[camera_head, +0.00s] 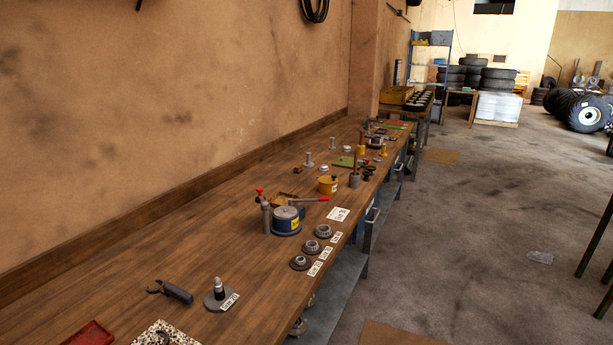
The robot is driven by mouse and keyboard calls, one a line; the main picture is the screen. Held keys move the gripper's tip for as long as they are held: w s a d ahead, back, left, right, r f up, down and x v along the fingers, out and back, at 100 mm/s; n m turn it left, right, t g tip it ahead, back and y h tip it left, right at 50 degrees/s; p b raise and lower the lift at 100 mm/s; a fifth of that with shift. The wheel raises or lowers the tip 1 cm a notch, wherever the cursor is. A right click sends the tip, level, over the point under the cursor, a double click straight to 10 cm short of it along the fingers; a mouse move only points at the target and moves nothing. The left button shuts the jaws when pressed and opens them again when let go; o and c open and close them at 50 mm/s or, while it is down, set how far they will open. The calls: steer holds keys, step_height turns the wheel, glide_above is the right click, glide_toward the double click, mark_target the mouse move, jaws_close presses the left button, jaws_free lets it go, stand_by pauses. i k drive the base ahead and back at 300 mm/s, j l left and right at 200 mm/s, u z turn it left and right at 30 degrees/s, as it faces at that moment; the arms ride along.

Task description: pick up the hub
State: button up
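No part is clearly readable as the hub in the head view. A grey round flange with an upright dark and silver stub (218,294) stands on the near part of the wooden bench, with a white label at its right. Several dark round parts with toothed or ringed tops lie along the bench's front edge: a near one (301,263), a middle one (311,247) and a far one (323,232), each beside a small white label. The label text is too small to read surely. My gripper is not in view.
The long wooden bench (120,265) runs along the wall.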

mark_target(375, 142)
steer(key=i+l, duration=0.8)
steer(key=i+l+u, duration=0.1)
steer(key=i+l, duration=1.45)
steer(key=l, duration=0.15)
steer(key=i+l, duration=0.75)
steer(key=l, duration=0.15)
steer(key=j+u, duration=0.05)
